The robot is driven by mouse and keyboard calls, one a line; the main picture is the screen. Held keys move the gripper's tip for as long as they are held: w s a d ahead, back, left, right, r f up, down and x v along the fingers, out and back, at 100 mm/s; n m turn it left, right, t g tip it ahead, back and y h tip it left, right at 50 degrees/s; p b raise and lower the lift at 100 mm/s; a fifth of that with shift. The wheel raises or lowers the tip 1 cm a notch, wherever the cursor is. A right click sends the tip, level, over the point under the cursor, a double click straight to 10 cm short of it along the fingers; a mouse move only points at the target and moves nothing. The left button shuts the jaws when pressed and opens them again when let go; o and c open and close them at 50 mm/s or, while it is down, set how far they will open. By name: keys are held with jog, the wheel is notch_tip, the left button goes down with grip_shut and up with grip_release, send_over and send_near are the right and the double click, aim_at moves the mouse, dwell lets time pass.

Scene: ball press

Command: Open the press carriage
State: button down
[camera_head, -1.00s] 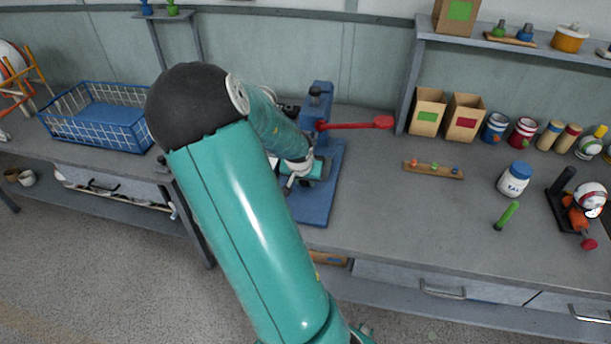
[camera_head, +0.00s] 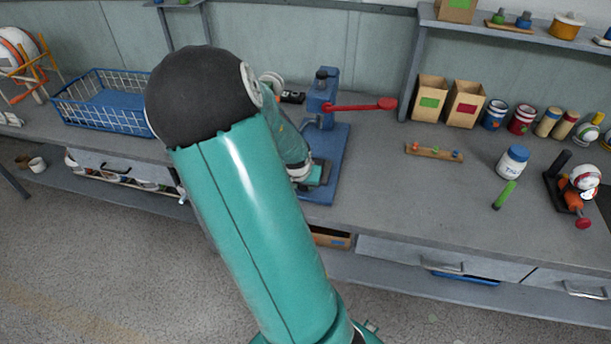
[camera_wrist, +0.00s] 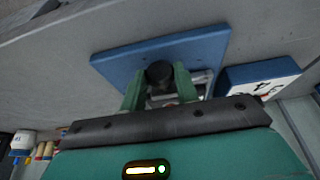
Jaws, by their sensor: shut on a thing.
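The blue press (camera_head: 322,98) stands on the bench with its red lever (camera_head: 360,105) sticking out to the right. Its flat blue base plate (camera_head: 335,150) reaches toward the bench front. My gripper (camera_head: 318,174) is low over the front part of this plate, partly hidden by my arm. In the wrist view, the green fingers of my gripper (camera_wrist: 158,82) are closed around a round black knob (camera_wrist: 159,71), which appears to be the carriage handle. Pale metal parts show between the fingers. The carriage itself is mostly hidden by my gripper and arm.
A blue wire basket (camera_head: 105,112) stands at the left. The bench between the press and the jar is mostly clear.

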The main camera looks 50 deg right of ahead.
jog(key=shift+s+a, duration=0.1)
jog(key=shift+a, duration=0.1)
jog(key=c, duration=1.1)
grip_release()
jog(key=shift+r, duration=0.1)
jog(key=shift+v, duration=6.8)
jog(key=shift+a, duration=0.1)
